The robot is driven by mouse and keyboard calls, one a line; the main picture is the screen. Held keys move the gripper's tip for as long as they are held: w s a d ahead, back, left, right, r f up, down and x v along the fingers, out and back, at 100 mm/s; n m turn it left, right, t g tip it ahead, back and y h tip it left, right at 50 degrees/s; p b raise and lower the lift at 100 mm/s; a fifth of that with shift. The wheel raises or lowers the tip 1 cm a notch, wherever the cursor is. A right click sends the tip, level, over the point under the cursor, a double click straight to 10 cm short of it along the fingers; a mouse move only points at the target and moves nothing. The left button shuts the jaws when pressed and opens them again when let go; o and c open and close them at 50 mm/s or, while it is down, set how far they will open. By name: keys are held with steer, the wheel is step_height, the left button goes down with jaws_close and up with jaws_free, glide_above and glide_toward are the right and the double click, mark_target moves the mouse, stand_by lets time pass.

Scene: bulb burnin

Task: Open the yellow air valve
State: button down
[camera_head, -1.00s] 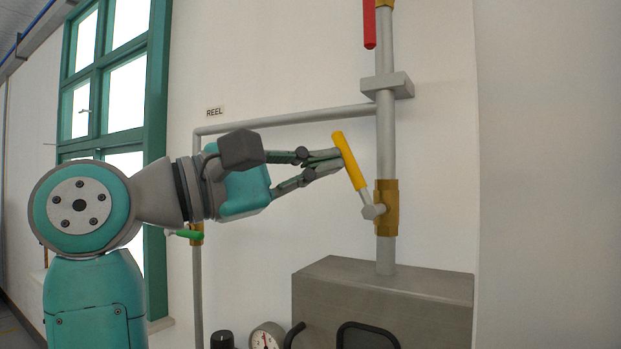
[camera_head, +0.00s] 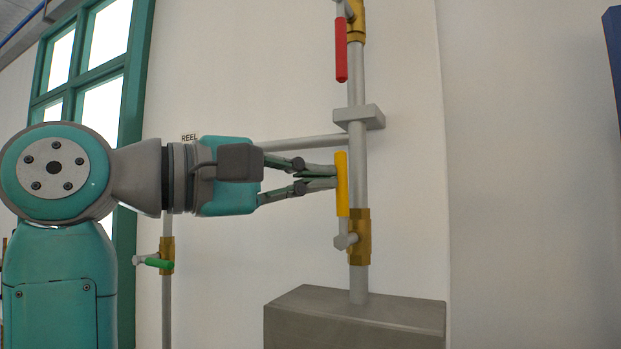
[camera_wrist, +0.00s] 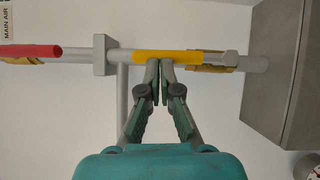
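The yellow valve handle (camera_head: 342,185) stands upright, in line with the grey vertical pipe (camera_head: 357,155), above its brass valve body (camera_head: 360,238). It also shows in the wrist view (camera_wrist: 168,57), lying along the pipe. My gripper (camera_head: 335,178) comes from the left with its fingertips against the side of the yellow handle. In the wrist view my gripper's fingers (camera_wrist: 160,65) are together, with no handle between them, and their tips meet the handle's near edge.
A red handle (camera_head: 341,50) hangs above on the same pipe, past a grey bracket (camera_head: 360,117). A green handle (camera_head: 159,263) sits on another pipe at the lower left. A grey box (camera_head: 355,318) stands below. A side pipe (camera_head: 305,143) runs behind my gripper.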

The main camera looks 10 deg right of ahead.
stand_by(0.3)
steer(key=v, duration=1.2)
stand_by(0.3)
